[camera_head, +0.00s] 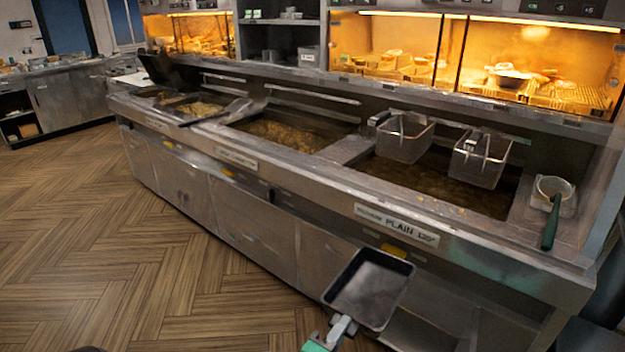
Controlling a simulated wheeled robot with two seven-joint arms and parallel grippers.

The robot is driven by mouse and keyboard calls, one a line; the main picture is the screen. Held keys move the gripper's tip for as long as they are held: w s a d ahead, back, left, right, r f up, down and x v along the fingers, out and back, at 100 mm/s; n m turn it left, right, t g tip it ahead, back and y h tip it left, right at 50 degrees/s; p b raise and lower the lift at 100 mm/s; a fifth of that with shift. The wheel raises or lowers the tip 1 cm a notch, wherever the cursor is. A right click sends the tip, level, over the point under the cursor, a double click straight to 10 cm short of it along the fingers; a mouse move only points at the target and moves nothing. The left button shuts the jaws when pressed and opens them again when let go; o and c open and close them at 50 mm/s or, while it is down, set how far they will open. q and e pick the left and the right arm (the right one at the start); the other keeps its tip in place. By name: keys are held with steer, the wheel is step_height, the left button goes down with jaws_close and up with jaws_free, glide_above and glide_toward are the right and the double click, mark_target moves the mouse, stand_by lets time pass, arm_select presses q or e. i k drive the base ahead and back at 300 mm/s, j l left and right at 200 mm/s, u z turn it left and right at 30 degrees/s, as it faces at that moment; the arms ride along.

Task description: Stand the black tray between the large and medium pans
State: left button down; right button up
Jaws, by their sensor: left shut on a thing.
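The black tray (370,290) has a dark rim and a greyish inside. It hangs tilted in front of the frying range, low in the picture. My left gripper (341,330) is shut on the tray's near lower edge. The large pan (440,188) is the wide oil vat at the right of the range. The medium pan (285,136) is the oil vat in the middle. A bare metal strip (347,150) lies between these two pans. My right gripper is not in view.
Two wire baskets (403,140) (480,160) hang at the back of the large pan. A green-handled tool (551,220) rests at the right end. A raised dark lid (168,72) and smaller vat (195,108) are at the left. The wooden floor (130,255) is clear.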

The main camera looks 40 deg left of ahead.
mark_target(340, 151)
steer(key=i+j, duration=0.15)
steer(key=j, duration=0.25)
steer(key=i+j, duration=0.1)
steer(key=j, duration=0.3)
steer(key=i+j, duration=0.15)
steer(key=j, duration=0.3)
steer(key=i+j, duration=0.15)
steer(key=j, duration=0.25)
steer(key=i+j, duration=0.1)
steer(key=j, duration=0.3)
steer(key=i+z, duration=0.05)
